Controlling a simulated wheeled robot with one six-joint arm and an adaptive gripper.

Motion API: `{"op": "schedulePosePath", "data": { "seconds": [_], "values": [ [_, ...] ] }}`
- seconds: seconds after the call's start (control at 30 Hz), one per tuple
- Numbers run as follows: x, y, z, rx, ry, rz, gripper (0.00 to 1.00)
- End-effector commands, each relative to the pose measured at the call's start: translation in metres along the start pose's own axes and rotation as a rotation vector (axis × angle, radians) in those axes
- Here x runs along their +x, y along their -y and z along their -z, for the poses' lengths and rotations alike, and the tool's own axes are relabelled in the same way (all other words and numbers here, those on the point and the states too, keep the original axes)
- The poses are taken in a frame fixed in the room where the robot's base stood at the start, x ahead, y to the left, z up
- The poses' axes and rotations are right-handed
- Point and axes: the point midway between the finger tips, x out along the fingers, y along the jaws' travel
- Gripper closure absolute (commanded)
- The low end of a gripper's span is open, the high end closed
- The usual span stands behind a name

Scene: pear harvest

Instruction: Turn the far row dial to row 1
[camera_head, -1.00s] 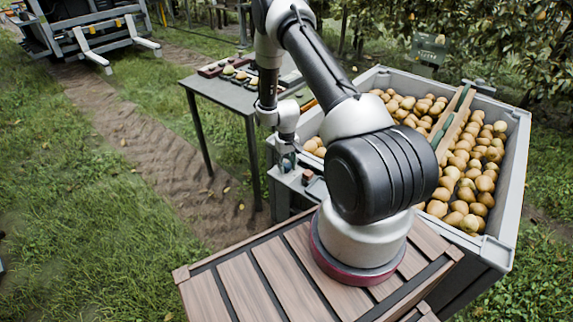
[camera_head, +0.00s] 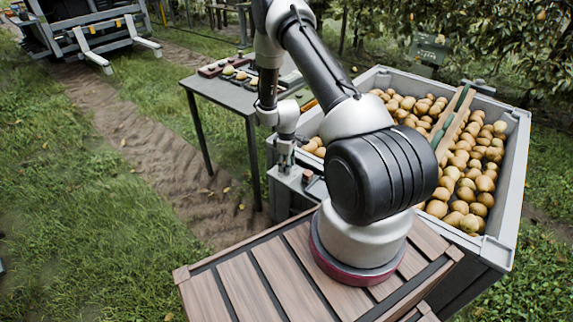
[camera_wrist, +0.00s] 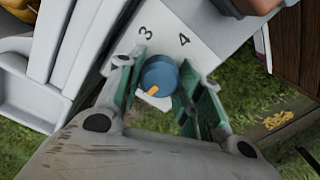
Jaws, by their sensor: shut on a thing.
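The blue dial (camera_wrist: 160,75) with an orange pointer mark sits on a pale panel (camera_wrist: 162,24) in the wrist view. The pointer is towards the lower left of the picture. The printed numbers 3 and 4 show above the dial; other numbers are hidden. My gripper (camera_wrist: 160,88) has its green-padded fingers on either side of the dial and is shut on it. In the head view my gripper (camera_head: 284,158) is down at the grey panel by the bin's near left corner, and the dial there is hidden.
A grey bin (camera_head: 516,160) of pears stands right of the panel, with a wooden divider (camera_head: 455,122) in it. A grey table (camera_head: 222,98) with small items stands behind left. A reddish-brown part (camera_wrist: 236,8) sits beyond the dial in the wrist view. Grass is open at left.

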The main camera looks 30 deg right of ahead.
Motion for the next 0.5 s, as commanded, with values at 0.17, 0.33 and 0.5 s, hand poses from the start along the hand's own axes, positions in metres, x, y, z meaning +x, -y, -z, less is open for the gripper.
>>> {"op": "schedulePosePath", "data": {
  "seconds": [0.17, 0.33, 0.5],
  "values": [
    [-0.0004, -0.0005, 0.0002, -0.063, -0.001, -0.001, 0.88],
    [-0.0004, -0.0005, 0.0002, -0.093, -0.001, -0.001, 0.88],
    [-0.0004, -0.0006, 0.0001, -0.102, -0.001, -0.001, 0.88]
  ]
}}
